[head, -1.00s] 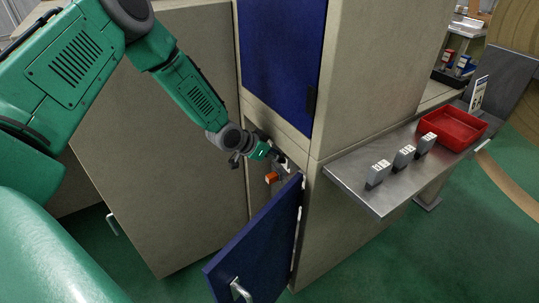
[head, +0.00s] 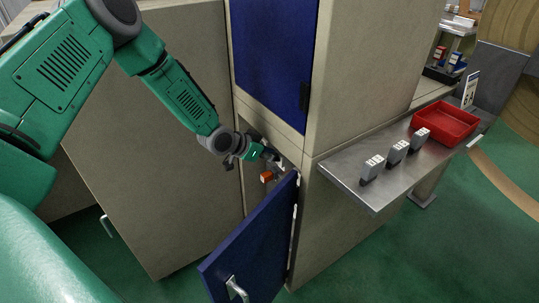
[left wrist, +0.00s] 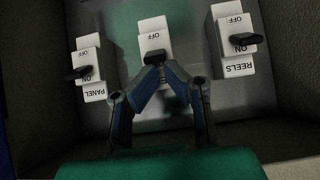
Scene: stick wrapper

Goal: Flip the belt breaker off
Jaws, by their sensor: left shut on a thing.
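Three white breakers sit in the open lower compartment. In the left wrist view, where the labels are upside down, the PANEL breaker (left wrist: 90,68) is on the left and the REELS breaker (left wrist: 234,40) on the right, each with a black lever near ON. The middle breaker (left wrist: 153,36) shows OFF; its name label is hidden behind my fingers. My left gripper (left wrist: 160,74) is shut on its black lever (left wrist: 155,57). In the head view my left gripper (head: 273,158) reaches into the compartment. My right gripper is not in view.
An orange-red part (head: 266,177) is just below the gripper. A metal shelf (head: 345,180) at right holds grey blocks (head: 397,152) and a red tray (head: 445,125).

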